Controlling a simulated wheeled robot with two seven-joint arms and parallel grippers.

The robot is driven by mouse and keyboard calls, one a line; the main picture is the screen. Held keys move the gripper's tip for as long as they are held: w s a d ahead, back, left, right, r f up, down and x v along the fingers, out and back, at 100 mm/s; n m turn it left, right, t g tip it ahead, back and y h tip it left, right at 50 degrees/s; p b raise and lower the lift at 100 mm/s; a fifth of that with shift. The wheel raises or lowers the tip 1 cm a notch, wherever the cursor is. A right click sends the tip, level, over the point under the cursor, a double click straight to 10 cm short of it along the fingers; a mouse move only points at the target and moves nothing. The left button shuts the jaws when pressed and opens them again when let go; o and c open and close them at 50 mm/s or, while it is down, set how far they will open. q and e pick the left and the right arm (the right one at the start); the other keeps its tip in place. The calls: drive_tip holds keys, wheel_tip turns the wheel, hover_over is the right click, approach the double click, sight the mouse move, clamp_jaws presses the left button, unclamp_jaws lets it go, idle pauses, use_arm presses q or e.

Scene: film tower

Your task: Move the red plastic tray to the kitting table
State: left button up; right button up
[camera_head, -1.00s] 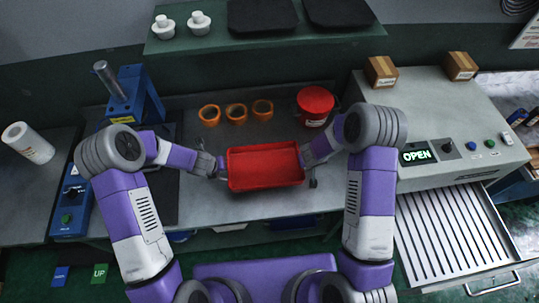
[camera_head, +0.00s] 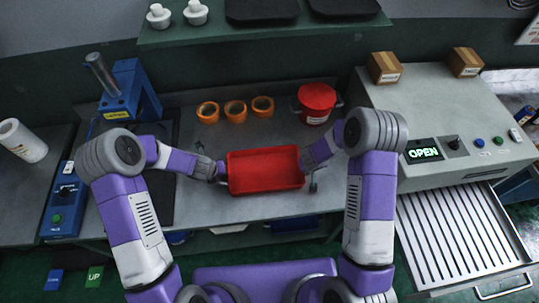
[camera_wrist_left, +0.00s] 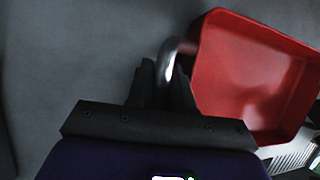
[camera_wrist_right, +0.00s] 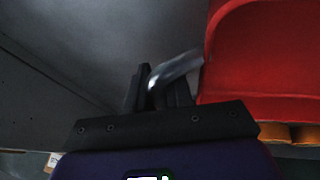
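The red plastic tray (camera_head: 264,170) is empty and roughly level between my two grippers, over the front part of the grey bench. My left gripper (camera_head: 222,172) is at its left end; in the left wrist view its fingers (camera_wrist_left: 162,85) are closed around the metal handle (camera_wrist_left: 174,58) beside the red tray wall (camera_wrist_left: 245,75). My right gripper (camera_head: 304,166) is at its right end; in the right wrist view its fingers (camera_wrist_right: 160,88) are closed on the other handle (camera_wrist_right: 175,68). I cannot tell whether the tray touches the bench.
Orange rings (camera_head: 235,110) and a red bucket (camera_head: 317,102) stand behind the tray on the bench (camera_head: 240,207). A blue press (camera_head: 130,90) is at the left. A grey machine with an OPEN display (camera_head: 423,152) and a slatted tray (camera_head: 465,235) is at the right.

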use_arm(q)
drive_tip(key=o, duration=0.4)
use_arm(e)
drive_tip(key=o, duration=0.4)
use_arm(q)
drive_tip(key=shift+r, duration=0.1)
drive_tip(key=v, duration=0.8)
use_arm(e)
drive_tip(key=v, duration=1.2)
drive_tip(key=shift+r, duration=0.1)
